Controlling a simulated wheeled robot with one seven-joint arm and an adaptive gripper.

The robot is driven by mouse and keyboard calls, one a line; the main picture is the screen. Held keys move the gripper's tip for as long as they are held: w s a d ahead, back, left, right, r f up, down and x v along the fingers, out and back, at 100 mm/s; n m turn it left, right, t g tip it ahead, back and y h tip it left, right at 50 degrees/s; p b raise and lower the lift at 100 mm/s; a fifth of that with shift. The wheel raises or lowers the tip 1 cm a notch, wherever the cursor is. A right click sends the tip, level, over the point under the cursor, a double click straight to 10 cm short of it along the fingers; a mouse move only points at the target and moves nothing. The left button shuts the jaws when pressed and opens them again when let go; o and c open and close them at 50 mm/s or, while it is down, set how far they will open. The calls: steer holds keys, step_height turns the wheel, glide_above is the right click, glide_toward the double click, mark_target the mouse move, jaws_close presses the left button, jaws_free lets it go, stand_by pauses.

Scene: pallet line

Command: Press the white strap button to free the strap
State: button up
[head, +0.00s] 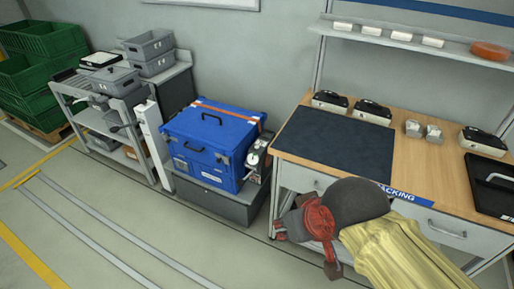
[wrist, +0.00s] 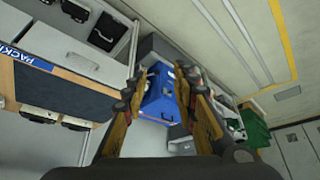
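A blue case (head: 205,148) stands on a grey base (head: 222,203) between the shelf cart and the bench. An orange strap (head: 225,109) runs across its lid. At the case's right side is a small device with a round white face (head: 254,158); I cannot tell whether this is the white strap button. In the wrist view the blue case (wrist: 158,103) shows beyond and between my fingers. My gripper (head: 306,251) is in front of the bench, to the right of the case and apart from it. In the wrist view my gripper (wrist: 163,84) is open and empty.
A bench (head: 425,125) with a dark mat (head: 335,143) and several black-and-white devices stands at the right, close behind my arm. A cart (head: 110,130) with grey bins and a white post (head: 153,140) stand left of the case. The floor in front is clear.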

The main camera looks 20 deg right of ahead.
steer(key=c, duration=0.6)
jaws_close()
stand_by(0.8)
